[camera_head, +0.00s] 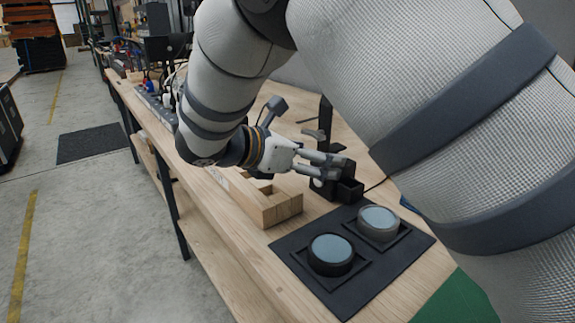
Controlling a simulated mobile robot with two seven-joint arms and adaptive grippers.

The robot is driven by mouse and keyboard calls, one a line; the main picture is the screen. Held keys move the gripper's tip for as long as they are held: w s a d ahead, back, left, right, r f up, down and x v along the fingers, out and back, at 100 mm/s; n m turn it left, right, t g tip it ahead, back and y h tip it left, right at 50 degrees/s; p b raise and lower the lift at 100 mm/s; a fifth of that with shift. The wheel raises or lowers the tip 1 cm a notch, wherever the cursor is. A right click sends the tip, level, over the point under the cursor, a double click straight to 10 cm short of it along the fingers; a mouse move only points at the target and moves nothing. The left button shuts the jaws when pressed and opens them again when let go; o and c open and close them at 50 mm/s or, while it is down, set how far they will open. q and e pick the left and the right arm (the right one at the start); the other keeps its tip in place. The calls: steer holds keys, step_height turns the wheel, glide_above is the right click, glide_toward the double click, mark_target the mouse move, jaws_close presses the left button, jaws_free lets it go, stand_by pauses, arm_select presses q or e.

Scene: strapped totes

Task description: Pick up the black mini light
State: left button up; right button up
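Two round lights with pale blue-grey lens faces sit in square recesses on a dark mat on the bench. The nearer one, with a black rim, looks like the black mini light (331,255). The other has a greyer rim and is the grey light (378,222). My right gripper (338,168) is beyond and above the mat, apart from both lights, with its fingers pointing right. Its fingers overlap dark items behind, so I cannot tell how far apart they are. My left gripper is not in view.
The dark mat (363,283) lies near the front of the wooden bench (240,240). A wooden tray (281,209) is just left of it. Black stand-like items (350,189) are behind the mat. A green surface (455,300) is at lower right. Floor left of the bench is mostly free.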

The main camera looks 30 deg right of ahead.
mark_target(342, 146)
steer(key=x, duration=0.6)
steer(key=shift+w+d+f, duration=0.1)
steer(key=shift+d+f, duration=0.05)
steer(key=shift+f, duration=0.15)
steer(key=shift+r, duration=0.1)
jaws_close()
